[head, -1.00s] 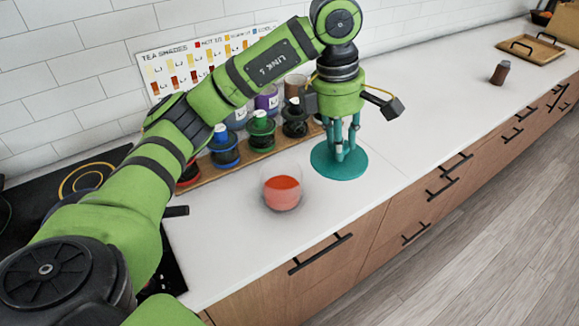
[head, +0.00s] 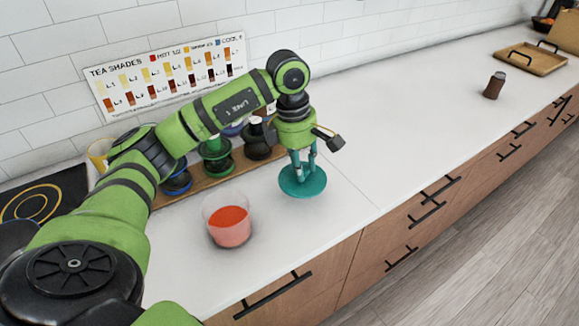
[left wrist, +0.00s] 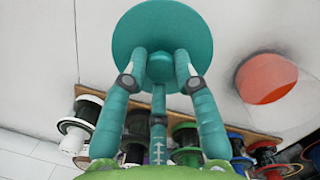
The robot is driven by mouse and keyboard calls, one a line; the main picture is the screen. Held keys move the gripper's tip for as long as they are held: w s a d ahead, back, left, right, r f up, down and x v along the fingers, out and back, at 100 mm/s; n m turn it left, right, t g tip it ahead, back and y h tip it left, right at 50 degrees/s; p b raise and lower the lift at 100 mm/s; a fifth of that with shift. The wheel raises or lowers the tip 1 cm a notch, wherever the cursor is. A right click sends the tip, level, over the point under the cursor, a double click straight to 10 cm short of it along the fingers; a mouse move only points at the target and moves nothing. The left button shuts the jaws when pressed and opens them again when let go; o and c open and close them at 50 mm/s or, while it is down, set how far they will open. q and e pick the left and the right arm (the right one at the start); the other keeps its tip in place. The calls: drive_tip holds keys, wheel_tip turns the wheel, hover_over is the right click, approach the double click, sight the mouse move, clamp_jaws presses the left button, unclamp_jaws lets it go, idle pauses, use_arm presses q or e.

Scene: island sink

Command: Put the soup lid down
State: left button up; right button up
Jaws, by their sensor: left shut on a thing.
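The soup lid is a round teal disc (head: 305,189), in the head view on or just above the white counter; I cannot tell if it touches. My left gripper (head: 302,167) points down and is shut on it. In the left wrist view, the teal fingers (left wrist: 159,72) close around the small knob at the middle of the lid (left wrist: 135,32). A clear cup with red-orange content (head: 230,228) stands uncovered to the lid's left and nearer me. It also shows in the left wrist view (left wrist: 267,78). My right gripper is not in view.
Behind the cup is a wooden strip (head: 203,184) with several coloured spools. A tea shades chart (head: 170,75) leans on the wall. A brown jar (head: 494,85) and a wooden tray (head: 530,60) stand far right. Counter right of the lid is clear; its front edge is nearby.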

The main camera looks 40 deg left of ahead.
sight(294, 177)
use_arm(q)
drive_tip(key=shift+w+a+f+p, duration=0.15)
drive_tip(key=shift+w+a+f, duration=0.1)
drive_tip(key=shift+a+f, duration=0.3)
drive_tip(key=shift+w+a+f+p, duration=0.15)
drive_tip(key=shift+w+a+f, duration=0.2)
drive_tip(key=shift+a, duration=0.3)
drive_tip(key=f+p, duration=0.1)
drive_tip(key=f, duration=0.2)
drive_tip(key=shift+s+f+p, duration=0.1)
drive_tip(key=shift+s+p, duration=0.1)
drive_tip(key=shift+p, duration=0.1)
drive_tip(key=shift+f, duration=0.3)
drive_tip(key=shift+w+f, duration=0.1)
drive_tip(key=shift+f, duration=0.15)
drive_tip(key=o, duration=0.9)
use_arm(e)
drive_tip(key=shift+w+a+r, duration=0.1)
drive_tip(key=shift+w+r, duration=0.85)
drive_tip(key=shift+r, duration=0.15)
use_arm(q)
drive_tip(key=shift+o, duration=0.2)
